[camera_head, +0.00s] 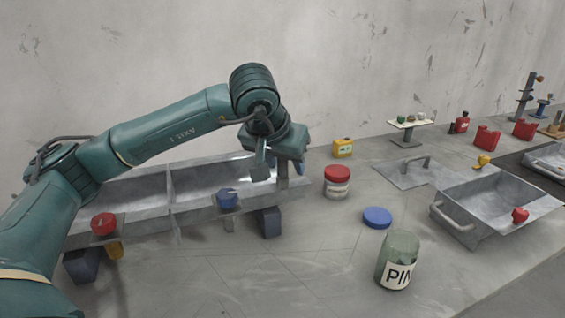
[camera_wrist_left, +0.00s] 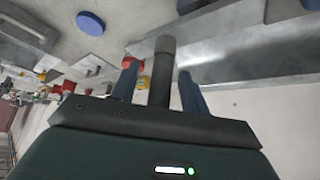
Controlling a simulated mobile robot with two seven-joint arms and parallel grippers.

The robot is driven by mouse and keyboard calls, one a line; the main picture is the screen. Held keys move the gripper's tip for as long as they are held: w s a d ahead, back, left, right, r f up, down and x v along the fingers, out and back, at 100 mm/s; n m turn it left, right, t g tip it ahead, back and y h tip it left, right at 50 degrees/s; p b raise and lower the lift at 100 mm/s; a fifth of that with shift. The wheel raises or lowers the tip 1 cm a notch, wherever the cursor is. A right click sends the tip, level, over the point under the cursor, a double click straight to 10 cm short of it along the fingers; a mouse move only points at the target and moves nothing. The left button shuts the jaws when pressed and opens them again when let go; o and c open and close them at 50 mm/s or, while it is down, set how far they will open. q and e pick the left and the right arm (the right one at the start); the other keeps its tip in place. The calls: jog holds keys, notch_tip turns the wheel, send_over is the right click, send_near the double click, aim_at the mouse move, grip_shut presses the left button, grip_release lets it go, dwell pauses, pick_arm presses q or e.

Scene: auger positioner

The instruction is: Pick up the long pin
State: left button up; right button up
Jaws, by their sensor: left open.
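My left gripper (camera_head: 264,172) hangs over the right part of the long metal trough. In the left wrist view its two blue fingers (camera_wrist_left: 158,88) are spread apart. A dark cylinder (camera_wrist_left: 160,78) with a lighter end shows between them; I cannot tell whether it is the long pin or a part of the gripper. I cannot make out the long pin for certain in the head view. A greenish glass jar labelled PIN (camera_head: 398,262) stands at the front right, away from the gripper; its contents are unclear. My right gripper is not in view.
The trough (camera_head: 130,197) has a red knob (camera_head: 103,223) and a blue knob (camera_head: 228,197) on its front. A red-lidded jar (camera_head: 337,182), a blue lid (camera_head: 377,217) and a metal tray (camera_head: 480,203) lie to the right. The front middle of the table is clear.

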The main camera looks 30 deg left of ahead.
pick_arm(q)
jog(key=shift+w+f, duration=0.1)
grip_shut()
dwell(0.4)
